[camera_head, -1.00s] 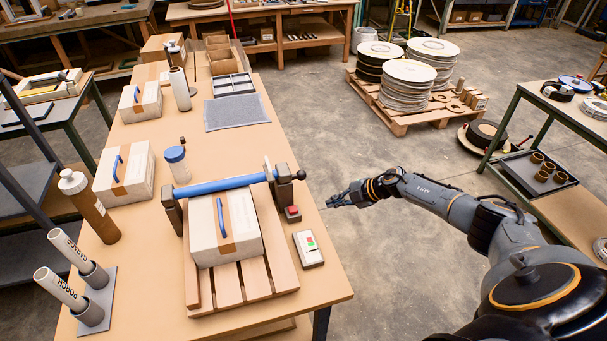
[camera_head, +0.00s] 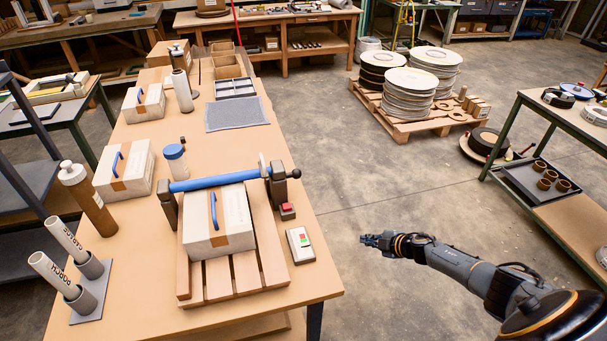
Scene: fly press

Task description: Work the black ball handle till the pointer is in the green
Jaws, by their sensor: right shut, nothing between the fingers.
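A press-like frame with a blue crossbar (camera_head: 222,181) stands over a white carton on the long workbench. A small black ball (camera_head: 296,173) sticks out at the right end of its dark right post (camera_head: 277,190). A white box with a small green and red face (camera_head: 300,244) lies on the bench right of the frame; I cannot make out a pointer on it. My right gripper (camera_head: 366,240) is shut and empty, over the floor to the right of the bench, apart from the ball and the box. My left gripper is not in view.
The carton (camera_head: 205,235) sits on a slatted wooden pallet (camera_head: 220,282). Two labelled tubes (camera_head: 65,240) and a brown bottle (camera_head: 95,212) stand at the left. A green-framed table (camera_head: 535,225) is at the right.

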